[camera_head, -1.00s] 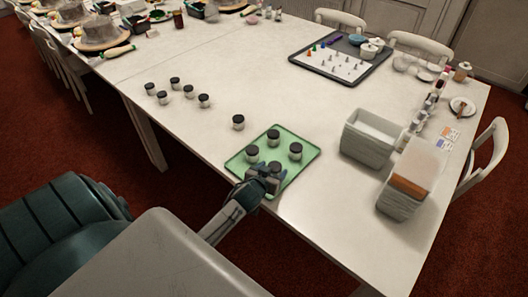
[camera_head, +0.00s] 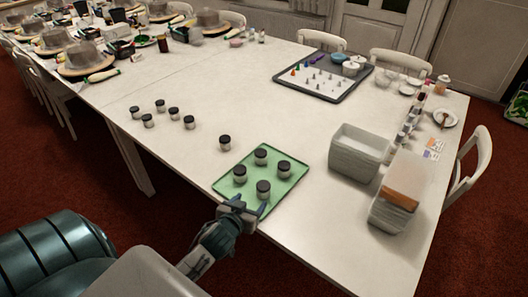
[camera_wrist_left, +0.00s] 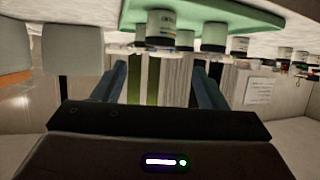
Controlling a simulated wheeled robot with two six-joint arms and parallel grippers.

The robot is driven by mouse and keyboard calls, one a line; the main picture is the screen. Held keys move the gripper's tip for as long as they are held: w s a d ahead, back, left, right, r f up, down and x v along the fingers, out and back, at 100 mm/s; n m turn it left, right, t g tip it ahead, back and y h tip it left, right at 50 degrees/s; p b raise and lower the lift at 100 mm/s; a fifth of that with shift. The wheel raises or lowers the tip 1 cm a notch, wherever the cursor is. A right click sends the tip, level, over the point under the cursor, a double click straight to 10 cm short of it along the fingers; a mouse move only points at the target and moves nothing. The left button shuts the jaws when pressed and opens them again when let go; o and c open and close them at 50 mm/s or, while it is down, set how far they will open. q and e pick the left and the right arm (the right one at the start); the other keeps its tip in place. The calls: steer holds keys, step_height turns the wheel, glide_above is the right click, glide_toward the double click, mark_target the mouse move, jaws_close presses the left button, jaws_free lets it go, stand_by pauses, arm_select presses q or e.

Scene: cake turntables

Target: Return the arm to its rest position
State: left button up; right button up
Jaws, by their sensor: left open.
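My left gripper (camera_head: 244,206) is open and empty at the near edge of the green tray (camera_head: 222,185). A black-lidded jar (camera_head: 263,190) stands upright on the tray just beyond its fingers, apart from them as far as I can tell. Several such jars stand on the tray, among them a left one (camera_head: 239,175), a right one (camera_head: 284,168) and a far one (camera_head: 260,156). The left wrist view looks upside down: the open fingers (camera_wrist_left: 162,85) show below the tray (camera_wrist_left: 225,16), with a jar (camera_wrist_left: 161,28) between and beyond them. My right gripper is not in view.
More black-lidded jars (camera_head: 174,113) stand on the white table (camera_head: 240,110) left of the tray. Grey bins (camera_head: 355,155) stand to the right, one holding an orange-brown thing (camera_head: 400,192). Red floor is clear in front.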

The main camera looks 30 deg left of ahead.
arm_select(q)
steer(key=s+d+m+g+h, duration=0.1)
steer(key=s+d+g, duration=0.15)
steer(key=s, duration=0.45)
steer(key=s+d+f+m+g, duration=0.1)
steer(key=s+d+g, duration=0.1)
steer(key=s+g, duration=0.35)
steer(key=s+d+m+g+h, duration=0.1)
steer(key=s+d+g, duration=0.15)
steer(key=s, duration=0.65)
steer(key=s+f+x, duration=0.1)
steer(key=s+x, duration=0.2)
steer(key=x, duration=1.2)
steer(key=s+a+f+x, duration=0.1)
steer(key=s+x, duration=0.3)
steer(key=x, duration=1)
steer(key=s+f+g, duration=0.1)
steer(key=s+f, duration=1.6)
steer(key=f, duration=0.2)
steer(key=shift+a, duration=0.5)
steer(key=shift+s+f+g, duration=0.1)
steer(key=shift+g, duration=0.15)
